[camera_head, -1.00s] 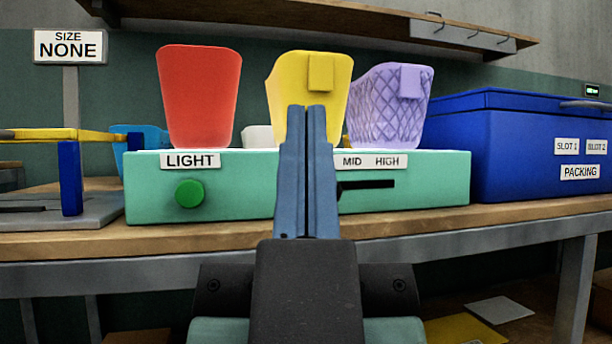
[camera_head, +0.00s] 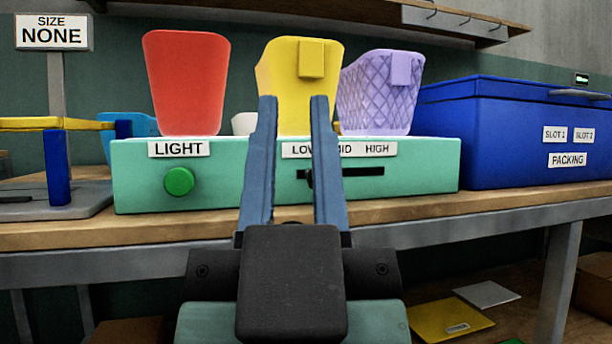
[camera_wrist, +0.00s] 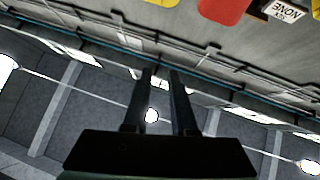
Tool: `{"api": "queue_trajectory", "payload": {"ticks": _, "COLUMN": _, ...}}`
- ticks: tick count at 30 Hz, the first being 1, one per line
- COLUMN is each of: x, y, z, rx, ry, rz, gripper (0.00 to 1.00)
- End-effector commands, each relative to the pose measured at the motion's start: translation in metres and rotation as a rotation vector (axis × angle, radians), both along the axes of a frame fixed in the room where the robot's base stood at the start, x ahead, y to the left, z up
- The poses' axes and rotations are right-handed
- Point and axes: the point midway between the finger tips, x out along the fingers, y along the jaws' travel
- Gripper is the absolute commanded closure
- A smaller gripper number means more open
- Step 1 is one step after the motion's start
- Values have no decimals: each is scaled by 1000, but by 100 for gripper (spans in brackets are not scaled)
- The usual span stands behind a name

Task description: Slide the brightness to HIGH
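The brightness slider is on the front of the teal light box (camera_head: 430,172). Its dark horizontal slot (camera_head: 365,172) runs under a label strip (camera_head: 376,149) reading LOW, MID and HIGH, with LOW and MID partly covered by my finger. A small black slider knob (camera_head: 306,176) shows between my fingers, at the LOW end of the slot. My gripper (camera_head: 293,99) is open and empty in front of the box, its blue fingers on either side of the knob in the picture. I cannot tell whether they touch the box. In the wrist view, the gripper (camera_wrist: 160,74) points towards ceiling-like structures.
A green button (camera_head: 179,181) is at the left of the box, under a LIGHT label (camera_head: 178,149). A red cup (camera_head: 187,85), yellow cup (camera_head: 296,75) and purple cup (camera_head: 378,95) stand behind it. A blue packing case (camera_head: 480,150) is at the right.

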Motion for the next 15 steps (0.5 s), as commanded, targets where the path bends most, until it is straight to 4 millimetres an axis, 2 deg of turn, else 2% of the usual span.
{"api": "queue_trajectory", "payload": {"ticks": 1, "x": 5, "y": 0, "z": 7, "rx": 1, "ry": 20, "rz": 5, "gripper": 64}}
{"api": "queue_trajectory", "payload": {"ticks": 6, "x": 31, "y": -2, "z": 15, "rx": 9, "ry": 127, "rz": 33, "gripper": 33}}
{"api": "queue_trajectory", "payload": {"ticks": 15, "x": 66, "y": -7, "z": 2, "rx": 39, "ry": 350, "rz": 84, "gripper": 31}}
